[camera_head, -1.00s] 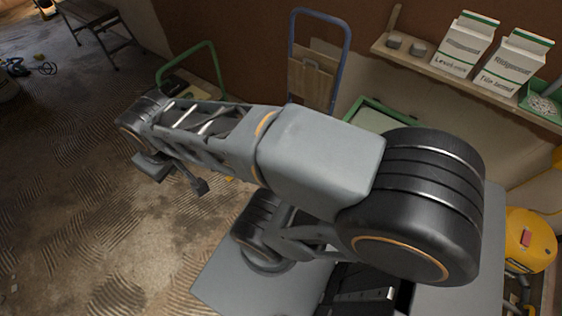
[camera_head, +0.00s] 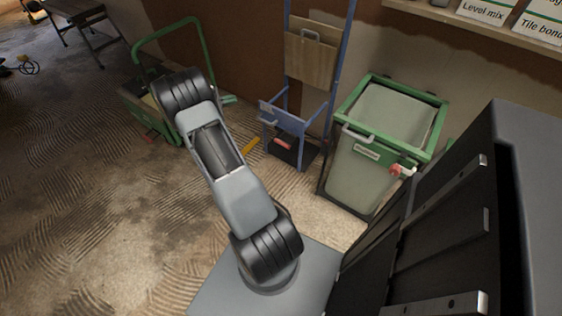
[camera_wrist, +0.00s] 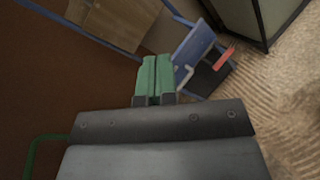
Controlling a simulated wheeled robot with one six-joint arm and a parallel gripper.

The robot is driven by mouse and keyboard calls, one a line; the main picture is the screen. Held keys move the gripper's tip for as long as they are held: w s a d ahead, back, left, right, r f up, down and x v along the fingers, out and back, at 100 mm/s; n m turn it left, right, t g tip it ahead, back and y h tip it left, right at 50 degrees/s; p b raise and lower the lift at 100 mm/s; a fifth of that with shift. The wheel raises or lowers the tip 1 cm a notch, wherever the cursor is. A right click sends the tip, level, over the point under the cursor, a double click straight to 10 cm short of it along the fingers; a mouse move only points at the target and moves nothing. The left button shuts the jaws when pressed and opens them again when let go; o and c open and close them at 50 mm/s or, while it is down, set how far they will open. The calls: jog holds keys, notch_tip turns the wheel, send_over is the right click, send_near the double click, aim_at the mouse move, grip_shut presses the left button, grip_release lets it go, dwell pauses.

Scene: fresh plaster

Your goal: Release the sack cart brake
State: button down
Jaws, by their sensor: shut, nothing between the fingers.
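The sack cart has a blue tube frame (camera_head: 286,55) and stands against the brown wall in the head view. A red pedal (camera_head: 283,144), which looks like its brake, sits low on its dark base. In the wrist view the blue lower panel (camera_wrist: 193,42) and the red pedal (camera_wrist: 223,59) show beyond the fingers, to the right. My gripper (camera_wrist: 155,75) has green fingers, pressed together and empty, apart from the pedal.
A green-framed bin (camera_head: 432,150) with a red knob stands right of the sack cart. A green cart (camera_head: 206,50) stands to its left. A yellow piece (camera_head: 251,146) lies on the floor between them. The ridged floor at front left (camera_head: 90,220) is clear.

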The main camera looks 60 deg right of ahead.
jog(key=s+d+f+n+g+h+b, duration=0.1)
jog(key=d+f+n+h+b, duration=0.35)
jog(key=f, duration=1.05)
jog(key=s+d+f+n+t+h+b, duration=0.1)
jog(key=s+f+n+t+h+b, duration=0.2)
jog(key=f, duration=1.3)
jog(key=s+d+f+n+t+h+b, duration=0.1)
jog(key=s+f+n+t+h+b, duration=0.2)
jog(key=f, duration=1.4)
jog(key=s+n+h+b, duration=0.1)
jog(key=s+h+b, duration=0.1)
jog(key=s+b, duration=0.2)
jog(key=shift+s+d+b, duration=0.2)
jog(key=shift+s+b, duration=0.05)
jog(key=shift+b, duration=0.85)
